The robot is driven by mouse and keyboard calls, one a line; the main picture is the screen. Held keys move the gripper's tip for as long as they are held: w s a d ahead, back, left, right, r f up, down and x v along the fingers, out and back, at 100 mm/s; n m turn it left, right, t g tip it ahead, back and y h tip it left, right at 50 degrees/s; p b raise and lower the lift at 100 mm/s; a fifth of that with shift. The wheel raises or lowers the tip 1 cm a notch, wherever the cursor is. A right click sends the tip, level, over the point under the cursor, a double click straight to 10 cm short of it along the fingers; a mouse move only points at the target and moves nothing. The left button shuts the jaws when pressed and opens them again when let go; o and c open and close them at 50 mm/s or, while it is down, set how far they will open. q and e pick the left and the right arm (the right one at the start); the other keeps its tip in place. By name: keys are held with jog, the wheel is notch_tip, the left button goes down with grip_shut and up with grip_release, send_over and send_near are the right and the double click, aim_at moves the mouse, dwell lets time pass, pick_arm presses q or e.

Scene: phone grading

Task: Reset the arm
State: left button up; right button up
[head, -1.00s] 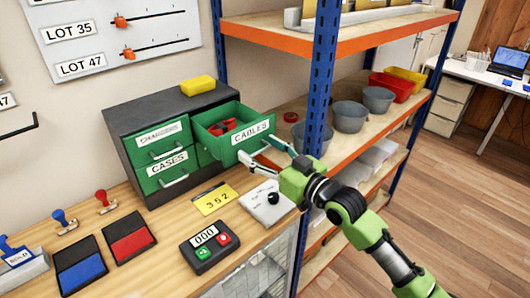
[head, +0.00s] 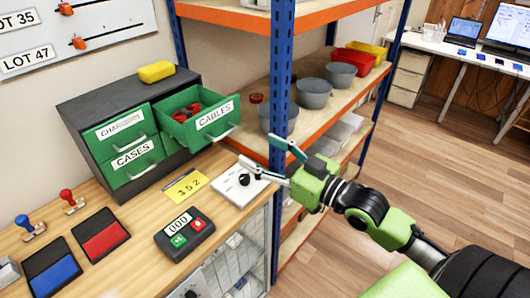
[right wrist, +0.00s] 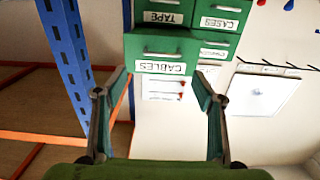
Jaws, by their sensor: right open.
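My right gripper (head: 264,158) is open and empty. It hangs in front of the blue shelf post, to the right of the open CABLES drawer (head: 213,118) and apart from its handle. In the right wrist view its two fingers (right wrist: 160,95) stand wide apart, with the CABLES drawer (right wrist: 165,68) beyond and between them. The green drawer holds something red and dark. My right arm reaches in from the lower right of the head view. My left gripper is not in view.
A blue shelf post (head: 281,80) rises close behind my gripper. Grey bowls (head: 313,93) sit on the shelf. A counter device (head: 184,234) and stamp pads (head: 100,234) lie in front.

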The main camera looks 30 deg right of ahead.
jog(key=shift+s, duration=0.2)
dwell(0.5)
jog(key=s+a+f+g+h, duration=0.2)
jog(key=s+f+g, duration=0.15)
jog(key=f, duration=0.45)
jog(key=s+a+f+m+g+h, duration=0.1)
jog(key=s+f+g, duration=0.1)
jog(key=s+f, duration=0.4)
jog(key=s+a+f+g+h, duration=0.2)
jog(key=s+f+g, duration=0.1)
jog(key=f, duration=0.6)
jog(key=s+a+f+m+g+h, duration=0.1)
jog(key=s+f+g, duration=0.4)
jog(key=s, duration=0.6)
notch_tip(320, 180, down, 25)
jog(key=s+g, duration=0.1)
jog(key=s+d+f+g, duration=0.1)
jog(key=s+d+f, duration=0.1)
jog(key=s+f, duration=1.4)
jog(key=shift+s+d+f, duration=0.4)
jog(key=shift+s, duration=0.45)
